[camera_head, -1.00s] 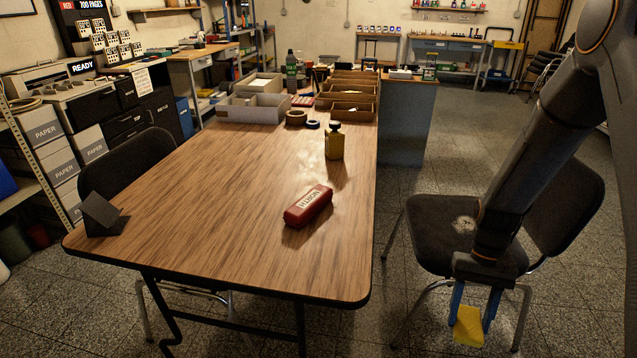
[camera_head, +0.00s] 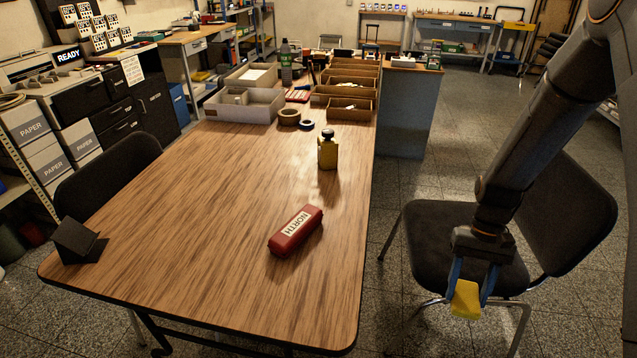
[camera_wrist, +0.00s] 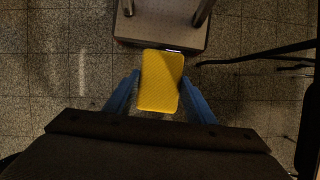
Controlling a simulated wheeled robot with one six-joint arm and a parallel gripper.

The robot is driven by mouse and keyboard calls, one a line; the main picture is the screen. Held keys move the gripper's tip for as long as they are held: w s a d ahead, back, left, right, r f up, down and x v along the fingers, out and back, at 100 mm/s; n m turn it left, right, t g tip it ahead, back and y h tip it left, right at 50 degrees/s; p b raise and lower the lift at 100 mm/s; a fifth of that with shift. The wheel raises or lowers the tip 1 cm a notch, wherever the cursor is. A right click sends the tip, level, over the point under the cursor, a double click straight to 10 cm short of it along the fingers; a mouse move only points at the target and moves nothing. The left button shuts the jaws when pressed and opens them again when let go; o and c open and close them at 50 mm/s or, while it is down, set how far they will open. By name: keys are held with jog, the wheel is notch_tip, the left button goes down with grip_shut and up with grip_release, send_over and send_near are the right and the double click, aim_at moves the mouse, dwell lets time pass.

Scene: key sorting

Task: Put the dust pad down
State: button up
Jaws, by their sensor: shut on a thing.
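The dust pad (camera_head: 466,300) is a yellow block, held between the two blue fingers of my gripper (camera_head: 470,285). In the wrist view the pad (camera_wrist: 160,82) fills the space between the fingertips, and my gripper (camera_wrist: 160,95) is shut on it. In the head view the gripper points down, right of the wooden table (camera_head: 190,215) and in front of a black chair. The pad hangs clear of the tabletop, with tiled floor below.
A red case labelled NORTH (camera_head: 296,231) and a yellow bottle (camera_head: 328,152) stand on the table. Trays (camera_head: 243,105) and tape rolls (camera_head: 289,117) are at its far end. A dark folded stand (camera_head: 78,241) is at the near left corner. The middle of the tabletop is largely clear. A black chair (camera_head: 425,235) is on the right.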

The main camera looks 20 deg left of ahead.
aim_at(467, 305)
jog(key=s+r+p, duration=0.3)
jog(key=r+p, duration=0.7)
jog(key=r, duration=0.1)
jog(key=w+a+r+m+y, duration=0.1)
jog(key=w+a+m, duration=0.25)
jog(key=a, duration=0.55)
jog(key=w+a+r+m+y, duration=0.1)
jog(key=w+a+m+y, duration=0.2)
jog(key=a, duration=0.7)
jog(key=a+r+m+t, duration=0.1)
jog(key=a+m, duration=0.2)
jog(key=a, duration=0.5)
jog(key=a+r+m+t, duration=0.1)
jog(key=a+m, duration=0.3)
jog(key=a, duration=0.5)
jog(key=a+r+m+t, duration=0.2)
jog(key=a+m, duration=0.1)
jog(key=a, duration=0.5)
jog(key=shift+w+a+r, duration=0.15)
jog(key=shift+w+a, duration=0.15)
jog(key=shift+w, duration=0.1)
jog(key=shift+d+y, duration=0.1)
jog(key=shift+y, duration=0.2)
